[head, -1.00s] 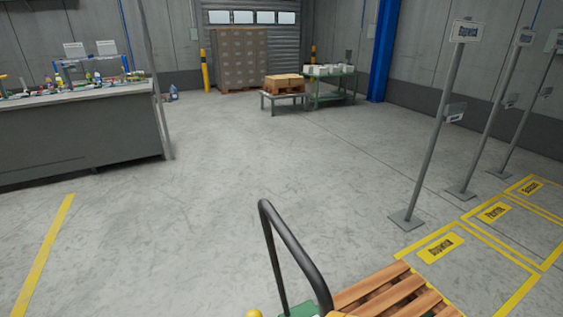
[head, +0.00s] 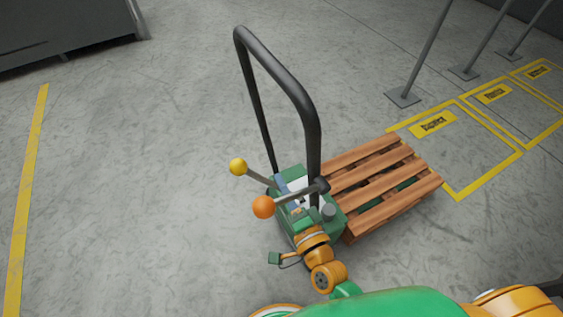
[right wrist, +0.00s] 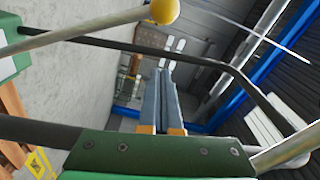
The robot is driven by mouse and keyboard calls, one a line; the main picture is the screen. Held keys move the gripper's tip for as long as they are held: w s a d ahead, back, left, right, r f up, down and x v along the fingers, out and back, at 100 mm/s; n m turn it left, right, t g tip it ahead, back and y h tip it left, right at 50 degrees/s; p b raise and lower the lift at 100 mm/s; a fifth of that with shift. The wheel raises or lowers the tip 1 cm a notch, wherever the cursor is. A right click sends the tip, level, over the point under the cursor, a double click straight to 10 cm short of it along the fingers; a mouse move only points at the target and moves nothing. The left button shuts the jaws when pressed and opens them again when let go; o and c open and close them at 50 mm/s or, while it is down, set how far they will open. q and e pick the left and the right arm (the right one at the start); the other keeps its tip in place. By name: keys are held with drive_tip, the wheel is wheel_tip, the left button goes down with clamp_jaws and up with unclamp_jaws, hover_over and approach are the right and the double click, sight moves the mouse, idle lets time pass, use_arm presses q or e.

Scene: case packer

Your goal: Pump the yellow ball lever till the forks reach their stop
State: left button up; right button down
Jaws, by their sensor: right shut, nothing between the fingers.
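The yellow ball (head: 238,167) tops a short grey lever on the green body of the pallet truck (head: 330,225). It also shows at the top of the right wrist view (right wrist: 165,11), its rod running left to the green body. My right gripper (head: 290,196) is over the truck's body, right of and apart from the yellow ball. In the right wrist view its blue-grey fingers (right wrist: 160,74) are together and empty. The forks are mostly hidden under the wooden pallet (head: 375,165); their height cannot be told. My left gripper is out of view.
An orange ball (head: 263,207) on a second lever stands close to the yellow one. A black loop handle (head: 285,75) rises above the truck. Yellow floor bays (head: 460,190) and sign posts (head: 425,55) are at the right.

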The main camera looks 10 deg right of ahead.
drive_tip(key=shift+a, duration=0.1)
drive_tip(key=w+a+b, duration=0.1)
drive_tip(key=w+a, duration=0.4)
drive_tip(key=w, duration=0.2)
drive_tip(key=shift+w+a+f, duration=0.25)
drive_tip(key=shift+a+f, duration=0.15)
drive_tip(key=shift+f, duration=0.05)
